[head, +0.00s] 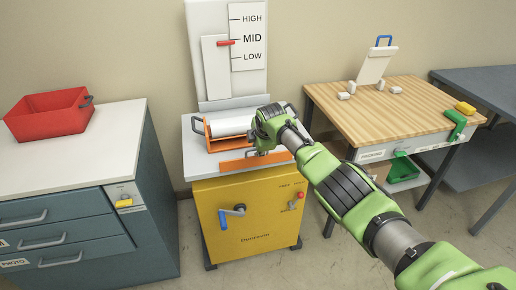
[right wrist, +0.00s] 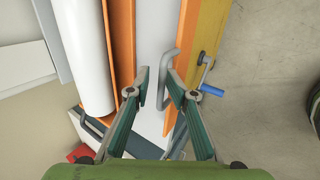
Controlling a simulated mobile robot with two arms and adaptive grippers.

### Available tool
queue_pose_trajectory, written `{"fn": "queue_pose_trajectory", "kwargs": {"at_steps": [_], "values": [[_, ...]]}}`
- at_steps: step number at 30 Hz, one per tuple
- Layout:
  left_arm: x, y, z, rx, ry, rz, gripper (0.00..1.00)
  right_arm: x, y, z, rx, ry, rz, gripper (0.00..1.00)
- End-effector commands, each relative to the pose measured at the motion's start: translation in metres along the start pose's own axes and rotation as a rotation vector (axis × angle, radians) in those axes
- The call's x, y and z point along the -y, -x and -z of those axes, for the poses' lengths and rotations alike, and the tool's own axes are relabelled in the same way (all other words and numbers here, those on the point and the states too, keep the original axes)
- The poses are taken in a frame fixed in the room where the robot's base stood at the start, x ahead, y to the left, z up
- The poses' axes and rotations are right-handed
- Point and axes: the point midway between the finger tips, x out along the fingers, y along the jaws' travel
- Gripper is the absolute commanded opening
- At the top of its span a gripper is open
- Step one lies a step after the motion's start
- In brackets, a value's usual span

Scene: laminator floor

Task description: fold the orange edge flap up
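The orange edge flap (head: 236,165) hangs along the front edge of the laminator's top, at the front of the yellow cabinet. In the right wrist view the flap (right wrist: 186,40) is a long orange strip with a grey bar handle (right wrist: 164,68). My right gripper (head: 262,152) is at the flap's edge in the head view and hides part of it. In the right wrist view my gripper (right wrist: 158,92) has its two fingers apart, with the handle at the right fingertip. I cannot tell whether they touch. My left gripper is not in view.
A white roller (head: 230,126) lies in an orange frame behind the flap. A crank with a blue knob (head: 238,209) sticks out of the yellow cabinet (head: 250,238). A red bin (head: 48,125) stands on the left drawer unit. A wooden table (head: 390,115) stands at right.

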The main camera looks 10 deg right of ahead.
Motion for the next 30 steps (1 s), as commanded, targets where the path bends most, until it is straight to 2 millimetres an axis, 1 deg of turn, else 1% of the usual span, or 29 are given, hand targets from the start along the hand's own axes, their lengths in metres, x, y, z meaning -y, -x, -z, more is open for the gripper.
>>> {"fn": "queue_pose_trajectory", "kwargs": {"at_steps": [1, 5, 14, 20, 27, 30], "values": [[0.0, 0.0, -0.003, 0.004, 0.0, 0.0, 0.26, 0.002, -0.001, 0.001, -0.001, -0.001, 0.004, 0.22], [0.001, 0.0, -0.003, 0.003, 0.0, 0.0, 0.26, 0.002, 0.001, 0.001, -0.002, -0.001, 0.003, 0.22], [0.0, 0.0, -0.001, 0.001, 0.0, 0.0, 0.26, 0.001, 0.024, 0.0, -0.001, 0.001, 0.0, 0.22], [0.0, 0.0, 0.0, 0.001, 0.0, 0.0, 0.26, 0.0, 0.051, 0.0, 0.0, 0.001, -0.002, 0.22], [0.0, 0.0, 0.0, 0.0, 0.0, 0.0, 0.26, -0.001, 0.089, 0.0, -0.001, 0.0, -0.004, 0.22], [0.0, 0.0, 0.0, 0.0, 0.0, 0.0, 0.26, 0.0, 0.102, 0.0, 0.0, 0.001, -0.004, 0.22]]}}
